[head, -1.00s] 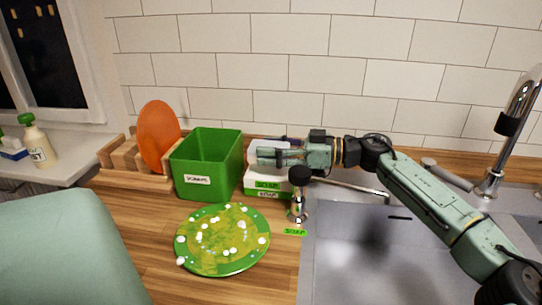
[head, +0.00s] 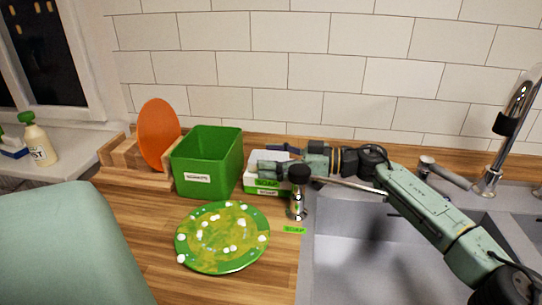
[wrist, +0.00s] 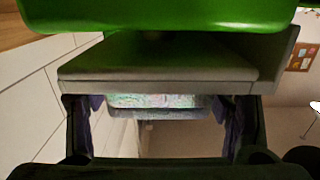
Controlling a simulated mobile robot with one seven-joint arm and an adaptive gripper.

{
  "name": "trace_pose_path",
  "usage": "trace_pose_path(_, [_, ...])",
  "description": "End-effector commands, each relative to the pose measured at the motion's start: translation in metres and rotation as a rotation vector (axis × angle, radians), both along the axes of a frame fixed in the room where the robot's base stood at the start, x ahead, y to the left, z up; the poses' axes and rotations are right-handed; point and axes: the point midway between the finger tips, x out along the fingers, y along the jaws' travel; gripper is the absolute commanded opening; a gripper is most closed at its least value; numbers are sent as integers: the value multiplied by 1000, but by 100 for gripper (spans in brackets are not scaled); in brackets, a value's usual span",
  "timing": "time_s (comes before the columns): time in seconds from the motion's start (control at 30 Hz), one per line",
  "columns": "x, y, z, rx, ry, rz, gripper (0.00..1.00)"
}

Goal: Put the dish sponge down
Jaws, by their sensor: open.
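My gripper (head: 276,158) is open at the white holder (head: 254,188) behind the soap dispenser, its two fingers apart. In the wrist view the fingers (wrist: 158,106) stand wide on either side of a pale, mottled block with a grey edge, which looks like the dish sponge (wrist: 152,101). Clear space shows between this block and both fingers. The holder's pale wall (wrist: 160,68) lies just ahead of it. In the head view the sponge cannot be made out, as the gripper covers that spot.
A green bin (head: 207,165) stands directly left of the holder. The dark-topped soap dispenser (head: 298,190) stands close in front of my gripper. A soiled green plate (head: 222,266) lies in front, the sink (head: 345,265) is to the right, and an orange plate (head: 158,135) stands in a wooden rack.

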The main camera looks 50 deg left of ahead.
Motion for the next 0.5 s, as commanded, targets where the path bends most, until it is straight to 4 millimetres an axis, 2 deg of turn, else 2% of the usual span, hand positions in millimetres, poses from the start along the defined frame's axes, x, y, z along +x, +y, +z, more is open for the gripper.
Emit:
trace_pose_path(0.3, [2,-2,6,0,0,-2,73])
trace_pose_path(0.5, [26,-29,9,0,1,-5,73])
